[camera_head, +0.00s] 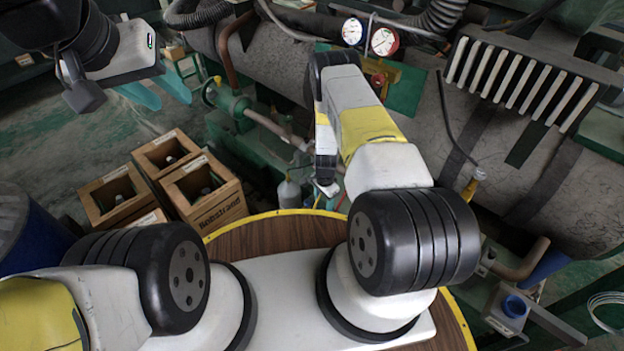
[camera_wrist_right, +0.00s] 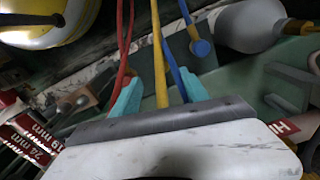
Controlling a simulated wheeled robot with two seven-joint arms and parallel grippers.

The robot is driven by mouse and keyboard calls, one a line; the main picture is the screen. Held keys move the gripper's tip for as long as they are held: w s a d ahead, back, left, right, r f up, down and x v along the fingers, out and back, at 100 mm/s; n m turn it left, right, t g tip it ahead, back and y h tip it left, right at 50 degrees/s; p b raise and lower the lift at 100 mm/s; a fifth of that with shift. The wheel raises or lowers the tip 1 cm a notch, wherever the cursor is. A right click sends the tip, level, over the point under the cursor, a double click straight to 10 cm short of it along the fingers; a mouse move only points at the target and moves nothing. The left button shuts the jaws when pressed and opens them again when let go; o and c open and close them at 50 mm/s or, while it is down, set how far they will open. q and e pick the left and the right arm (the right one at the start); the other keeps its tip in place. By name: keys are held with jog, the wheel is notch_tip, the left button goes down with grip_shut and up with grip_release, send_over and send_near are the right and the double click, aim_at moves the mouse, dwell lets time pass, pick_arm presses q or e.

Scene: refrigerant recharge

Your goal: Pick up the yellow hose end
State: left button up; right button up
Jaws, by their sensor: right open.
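In the right wrist view, a yellow hose (camera_wrist_right: 159,55) runs from the top edge down between the two teal fingers of my right gripper (camera_wrist_right: 159,92). The fingers stand apart; I cannot tell whether the hose lies between them or beyond them. The yellow hose's lower end is hidden behind the gripper body. A red hose (camera_wrist_right: 124,45) passes by the left finger and a blue hose (camera_wrist_right: 176,70) by the right one. In the head view my right gripper (camera_head: 327,189) is small beside the thin hoses. My left gripper (camera_head: 160,92) is open and empty at upper left.
Two gauges (camera_head: 368,37) sit above a large grey tank (camera_head: 440,120). A pale bottle (camera_head: 289,194) stands near my right gripper. Wooden crates (camera_head: 200,196) are at left.

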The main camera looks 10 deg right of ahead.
jog(key=f, duration=0.8)
jog(key=shift+w+a+f, duration=0.1)
jog(key=shift+w+a, duration=0.05)
jog(key=shift+a, duration=0.2)
grip_shut()
